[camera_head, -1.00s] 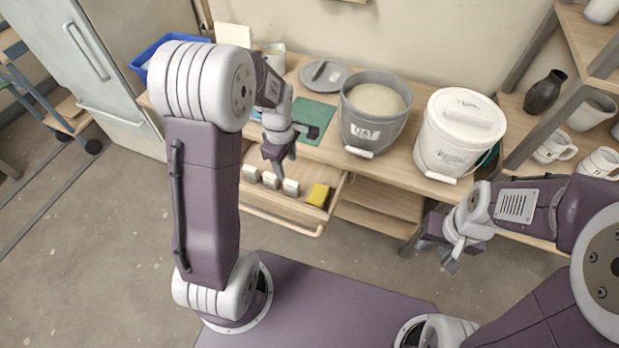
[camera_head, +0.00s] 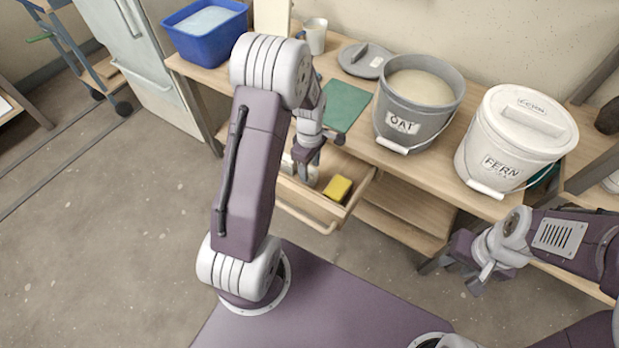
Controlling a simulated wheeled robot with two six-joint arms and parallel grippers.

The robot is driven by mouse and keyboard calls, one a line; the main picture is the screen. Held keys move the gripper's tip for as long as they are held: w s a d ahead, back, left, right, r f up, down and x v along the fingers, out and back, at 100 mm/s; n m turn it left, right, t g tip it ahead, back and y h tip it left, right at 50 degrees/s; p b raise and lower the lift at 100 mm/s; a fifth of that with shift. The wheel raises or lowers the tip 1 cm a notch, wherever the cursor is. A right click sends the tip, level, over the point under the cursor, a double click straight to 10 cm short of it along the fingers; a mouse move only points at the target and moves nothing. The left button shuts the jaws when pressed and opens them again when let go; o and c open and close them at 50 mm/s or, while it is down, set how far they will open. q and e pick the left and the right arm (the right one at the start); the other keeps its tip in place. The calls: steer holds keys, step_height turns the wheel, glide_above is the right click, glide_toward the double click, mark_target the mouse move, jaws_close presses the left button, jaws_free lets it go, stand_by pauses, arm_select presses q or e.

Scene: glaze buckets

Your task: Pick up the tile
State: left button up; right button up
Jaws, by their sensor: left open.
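The open drawer (camera_head: 325,215) under the worktable holds pale block-like pieces (camera_head: 312,176), which may be tiles. They are partly hidden by my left arm, and I cannot tell how many there are. A yellow sponge-like block (camera_head: 339,188) lies in the drawer to their right. My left gripper (camera_head: 312,158) is open, pointing down over the drawer, just above the pale pieces. I cannot tell whether it touches one. My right gripper (camera_head: 476,270) hangs in front of the table at the right, well away from the drawer, its jaws unclear.
On the worktable stand a grey open OAT bucket (camera_head: 418,118), a white lidded FERN bucket (camera_head: 505,150), a loose grey lid (camera_head: 365,61), a green mat (camera_head: 345,103), a white cup (camera_head: 315,38) and a blue tub (camera_head: 207,42). Shelves (camera_head: 400,205) lie right of the drawer.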

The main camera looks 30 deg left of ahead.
mark_target(310, 176)
arm_select(q)
step_height(310, 176, down, 5)
steer(key=b, duration=0.2)
steer(key=shift+w+a+f+b, duration=0.1)
steer(key=shift+b, duration=0.2)
jaws_close()
